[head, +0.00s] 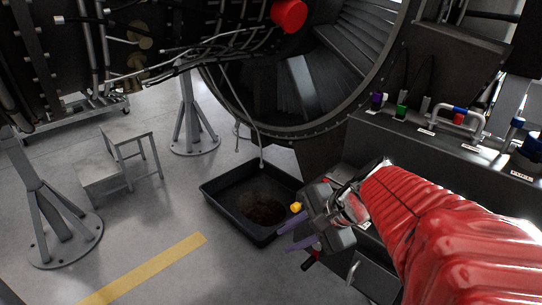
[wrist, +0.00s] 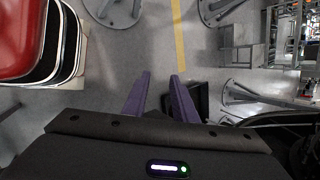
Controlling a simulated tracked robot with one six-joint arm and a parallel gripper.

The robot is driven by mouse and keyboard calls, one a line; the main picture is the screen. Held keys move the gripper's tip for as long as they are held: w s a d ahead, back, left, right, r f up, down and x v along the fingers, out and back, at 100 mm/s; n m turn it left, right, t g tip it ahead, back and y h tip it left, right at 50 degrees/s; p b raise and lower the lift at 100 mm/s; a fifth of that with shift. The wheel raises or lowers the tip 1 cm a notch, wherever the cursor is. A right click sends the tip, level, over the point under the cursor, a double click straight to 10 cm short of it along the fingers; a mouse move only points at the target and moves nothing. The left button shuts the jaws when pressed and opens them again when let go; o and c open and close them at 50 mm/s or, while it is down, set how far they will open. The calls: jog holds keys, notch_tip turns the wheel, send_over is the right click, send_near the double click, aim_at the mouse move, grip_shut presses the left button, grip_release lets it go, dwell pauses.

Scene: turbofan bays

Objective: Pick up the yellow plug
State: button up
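A small yellow plug (head: 296,207) shows in the head view at the right edge of the black drip tray, just above my gripper in the picture. My gripper's body covers its surroundings, so I cannot tell what it rests on. My gripper (head: 288,239) has two purple fingers pointing left, in front of the tray's right corner. In the wrist view, my gripper (wrist: 161,75) has its fingers apart, with only floor between them. The plug is not visible in the wrist view.
The black tray (head: 216,204) lies on the floor below the engine, with a dark patch inside. A dark bench (head: 447,153) on the right bears coloured parts and labels. A grey step (head: 125,141) and support stands (head: 62,225) are left. A yellow floor stripe (head: 150,268) crosses open floor.

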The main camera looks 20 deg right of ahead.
jog(key=s+d+m+t+h, duration=0.1)
jog(key=d+m+t, duration=0.1)
jog(key=d+m, duration=0.4)
jog(key=s+d+m+t+h, duration=0.1)
jog(key=d+m+t, duration=0.2)
jog(key=d+m, duration=0.3)
jog(key=s+d+m+t+h, duration=0.1)
jog(key=d+m, duration=0.5)
jog(key=d, duration=0.8)
jog(key=shift+s+d+t, duration=0.1)
jog(key=shift+s+t, duration=0.05)
jog(key=shift+t, duration=0.75)
jog(key=shift+f, duration=0.1)
jog(key=x, duration=0.8)
jog(key=shift+w+f, duration=0.1)
jog(key=shift+w, duration=0.25)
jog(key=shift+d+x, duration=0.1)
jog(key=shift+x, duration=1.2)
jog(key=shift+d+x, duration=0.15)
jog(key=shift+x, duration=1.15)
